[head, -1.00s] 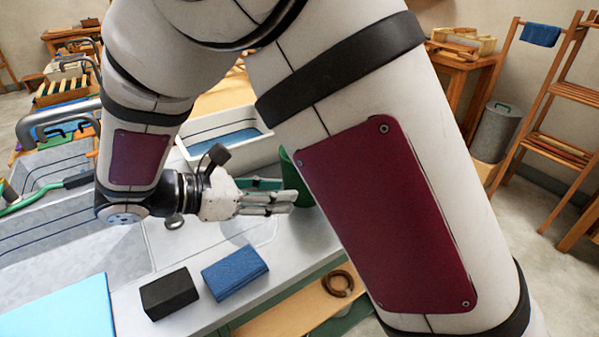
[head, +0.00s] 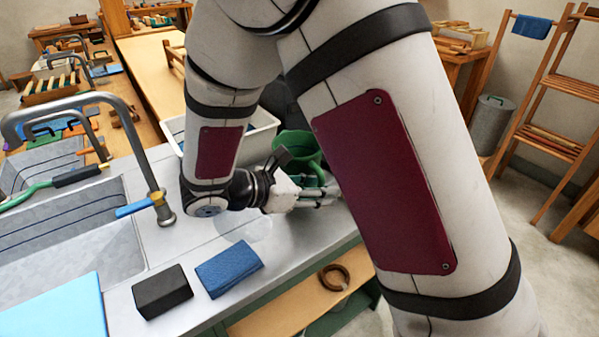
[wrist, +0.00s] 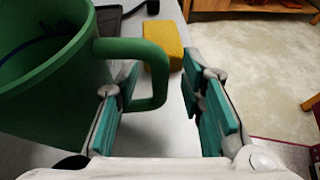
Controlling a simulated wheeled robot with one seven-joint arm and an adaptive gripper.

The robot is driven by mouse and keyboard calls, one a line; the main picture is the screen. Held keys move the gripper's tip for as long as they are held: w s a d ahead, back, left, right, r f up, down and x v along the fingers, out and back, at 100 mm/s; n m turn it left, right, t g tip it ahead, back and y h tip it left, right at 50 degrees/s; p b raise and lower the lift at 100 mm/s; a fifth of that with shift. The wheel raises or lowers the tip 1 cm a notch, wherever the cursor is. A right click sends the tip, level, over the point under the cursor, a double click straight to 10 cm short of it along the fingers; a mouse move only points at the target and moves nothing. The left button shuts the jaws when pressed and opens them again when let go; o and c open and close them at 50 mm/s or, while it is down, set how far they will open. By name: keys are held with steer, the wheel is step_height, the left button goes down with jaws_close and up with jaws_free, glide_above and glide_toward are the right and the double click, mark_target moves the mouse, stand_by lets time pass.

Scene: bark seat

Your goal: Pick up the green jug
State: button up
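The green jug (wrist: 55,75) fills the left of the wrist view, with its handle (wrist: 155,75) reaching right. In the head view the jug (head: 298,146) stands on the metal counter, partly hidden behind my arm. My gripper (wrist: 165,115) is open, its teal-padded fingers apart. The left finger overlaps the handle's opening and the right finger is on the handle's outer side, with a gap between pad and handle. In the head view my gripper (head: 318,195) is beside the jug, its fingertips partly hidden by my arm.
A yellow block (wrist: 164,46) lies beyond the handle. A blue sponge (head: 229,268) and a black block (head: 162,292) lie near the counter's front edge. A sink (head: 75,235) with a metal tap (head: 140,150) is at left. A white basin (head: 262,135) stands behind the jug.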

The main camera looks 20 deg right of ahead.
steer(key=shift+d, duration=0.2)
steer(key=shift+c, duration=0.2)
jaws_close()
